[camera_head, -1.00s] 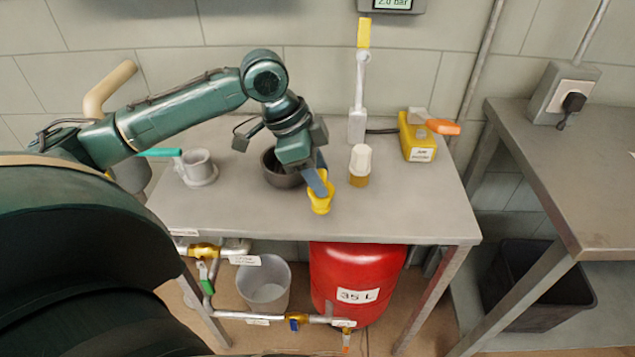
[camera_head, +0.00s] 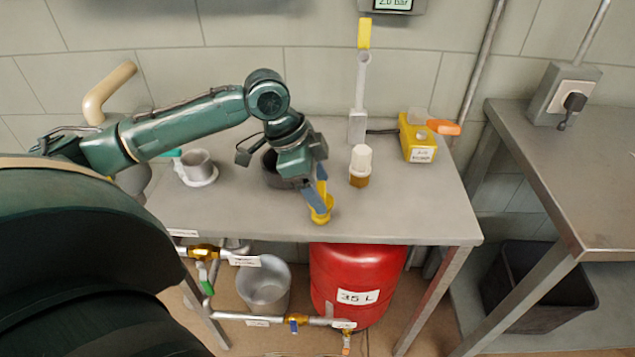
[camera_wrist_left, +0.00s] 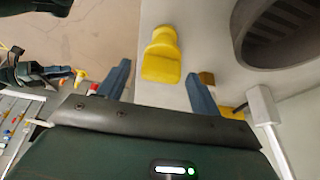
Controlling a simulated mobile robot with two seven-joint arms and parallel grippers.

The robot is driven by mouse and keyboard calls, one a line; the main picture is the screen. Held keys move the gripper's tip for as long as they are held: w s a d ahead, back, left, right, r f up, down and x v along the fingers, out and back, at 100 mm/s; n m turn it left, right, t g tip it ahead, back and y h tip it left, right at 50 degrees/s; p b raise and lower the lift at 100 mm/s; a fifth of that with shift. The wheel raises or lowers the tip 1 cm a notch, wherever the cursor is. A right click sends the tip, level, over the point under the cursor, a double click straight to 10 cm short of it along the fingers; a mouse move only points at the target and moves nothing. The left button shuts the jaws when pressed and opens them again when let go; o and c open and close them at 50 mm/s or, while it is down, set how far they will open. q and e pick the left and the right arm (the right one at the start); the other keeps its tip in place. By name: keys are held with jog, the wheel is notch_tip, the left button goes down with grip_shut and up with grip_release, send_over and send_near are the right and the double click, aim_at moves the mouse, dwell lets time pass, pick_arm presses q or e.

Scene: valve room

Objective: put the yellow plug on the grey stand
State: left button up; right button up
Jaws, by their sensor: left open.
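The yellow plug (camera_head: 321,213) is on the grey table near its front edge. My left gripper (camera_head: 318,200) reaches down over it with its blue fingers open. In the left wrist view the plug (camera_wrist_left: 162,55) shows ahead of the gap between the two open fingers (camera_wrist_left: 160,85), and neither finger visibly touches it. A grey round stand (camera_head: 198,168), a short cup shape on a wider foot, is at the table's left with a teal bar beside it. My right gripper is not in view.
A dark bowl (camera_head: 272,172) is behind my left gripper. A white-capped amber bottle (camera_head: 360,166) stands to its right. A yellow box (camera_head: 416,140) and an upright lever post (camera_head: 358,100) are at the back. The table's right front is clear.

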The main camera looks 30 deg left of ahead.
pick_arm(q)
jog(key=p+v, duration=0.1)
jog(key=v, duration=1.1)
jog(key=shift+p, duration=0.3)
jog(key=shift+s+r, duration=0.1)
